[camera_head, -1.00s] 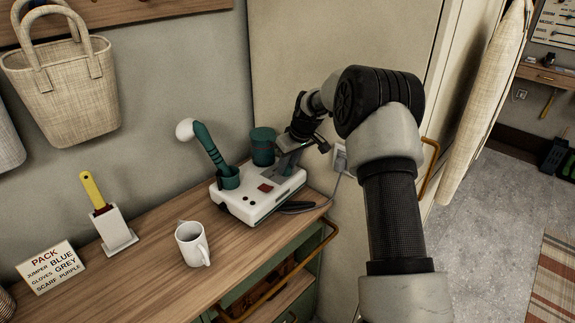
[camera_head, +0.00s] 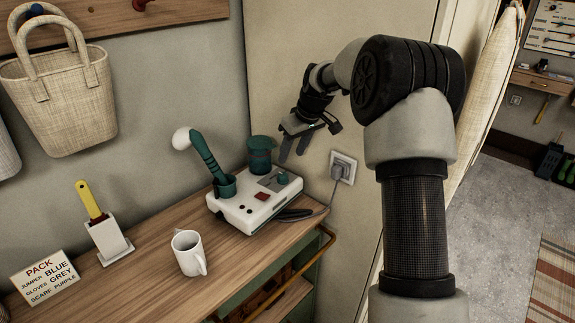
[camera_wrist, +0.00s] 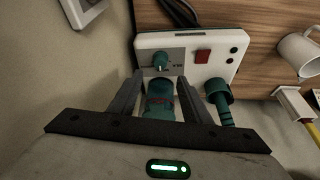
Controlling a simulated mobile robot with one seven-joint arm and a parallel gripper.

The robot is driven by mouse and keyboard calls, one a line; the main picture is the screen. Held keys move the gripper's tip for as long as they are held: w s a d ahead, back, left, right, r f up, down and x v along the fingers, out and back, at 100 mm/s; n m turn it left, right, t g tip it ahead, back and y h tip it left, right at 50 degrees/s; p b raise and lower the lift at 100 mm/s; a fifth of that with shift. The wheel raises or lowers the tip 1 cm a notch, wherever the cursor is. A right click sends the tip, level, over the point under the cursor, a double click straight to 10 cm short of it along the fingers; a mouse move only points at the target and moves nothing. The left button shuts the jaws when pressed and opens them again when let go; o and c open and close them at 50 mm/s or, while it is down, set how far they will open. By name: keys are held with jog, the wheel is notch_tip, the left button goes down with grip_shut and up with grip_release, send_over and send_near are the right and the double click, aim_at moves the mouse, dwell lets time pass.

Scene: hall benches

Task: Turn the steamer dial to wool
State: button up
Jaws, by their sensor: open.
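The steamer (camera_head: 243,212) is a white box on the wooden bench, also seen in the wrist view (camera_wrist: 216,41). Its green dial (camera_head: 282,178) sits on a grey panel at the box's right end and shows in the wrist view (camera_wrist: 160,59). The panel lettering is too small to read, so I cannot tell the dial's setting. A teal tank (camera_head: 260,158) stands at the back of the steamer. My gripper (camera_head: 292,157) is open and empty, above the dial end and apart from it. In the wrist view, its fingers (camera_wrist: 160,96) flank the tank, with the dial just beyond the tips.
A teal steamer wand (camera_head: 207,156) stands in a holder on the box, beside a red switch (camera_head: 262,196). A white mug (camera_head: 188,254) is in front. A wall socket (camera_head: 342,168) with a plugged cord is to the right. A yellow-handled brush (camera_head: 90,200) stands at left.

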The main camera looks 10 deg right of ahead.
jog(key=v, duration=0.7)
jog(key=s+a+r+m+h+p, duration=0.1)
jog(key=s+a+r+p, duration=0.1)
jog(key=s+r, duration=0.55)
jog(key=s+a+r+m+h+p, duration=0.15)
jog(key=s+r, duration=0.35)
jog(key=s, duration=0.5)
jog(key=s+m+t+p, duration=0.1)
jog(key=s+m+p, duration=0.2)
jog(key=s, duration=1.8)
jog(key=shift+s+f+t, duration=0.2)
jog(key=shift+f+t, duration=0.1)
jog(key=shift+f, duration=0.2)
